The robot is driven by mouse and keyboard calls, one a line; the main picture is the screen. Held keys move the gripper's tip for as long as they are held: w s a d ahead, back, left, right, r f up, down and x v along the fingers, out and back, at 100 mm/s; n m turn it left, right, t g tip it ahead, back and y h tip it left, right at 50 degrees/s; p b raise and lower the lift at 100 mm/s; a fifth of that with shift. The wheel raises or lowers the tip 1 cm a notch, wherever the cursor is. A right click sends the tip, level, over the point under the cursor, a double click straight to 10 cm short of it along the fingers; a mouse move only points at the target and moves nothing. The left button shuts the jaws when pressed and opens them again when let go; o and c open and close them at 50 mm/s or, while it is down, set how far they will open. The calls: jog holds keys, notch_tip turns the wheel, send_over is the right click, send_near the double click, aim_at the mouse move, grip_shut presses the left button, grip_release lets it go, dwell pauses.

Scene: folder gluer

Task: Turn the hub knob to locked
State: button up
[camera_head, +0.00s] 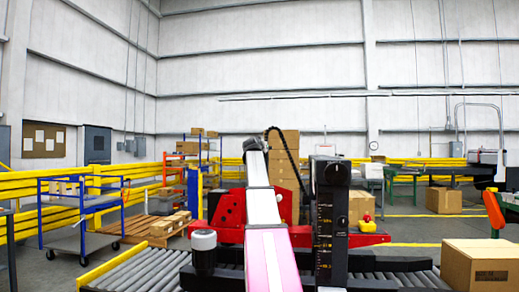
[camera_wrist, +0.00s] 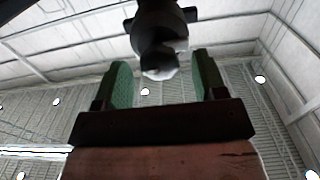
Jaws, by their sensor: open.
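In the wrist view my gripper (camera_wrist: 159,60) is open, its two green-padded fingers standing apart with nothing gripped. A dark, rounded, stepped part (camera_wrist: 160,30) with a pale end shows beyond and between the fingertips. It may be the hub knob, but I cannot tell for sure. A clear gap shows on each side between it and the fingers. In the head view a white-capped black cylinder (camera_head: 203,240) stands left of a pink and white strip. I cannot make out the hub knob, its locked mark or my gripper there.
A black upright with scale marks (camera_head: 328,225) rises in front of red machine parts (camera_head: 230,208). Roller conveyor (camera_head: 140,270) runs along the bottom. A cardboard box (camera_head: 480,265) sits at the right. A blue cart (camera_head: 82,210) and yellow rails (camera_head: 30,185) stand at the left.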

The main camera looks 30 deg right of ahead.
jog(key=c, duration=0.9)
jog(key=shift+w+a+f+n, duration=0.1)
jog(key=shift+f+n, duration=0.05)
jog(key=shift+n, duration=4.3)
jog(key=shift+a+f+n, duration=0.1)
jog(key=shift+n, duration=4.35)
jog(key=o, duration=0.9)
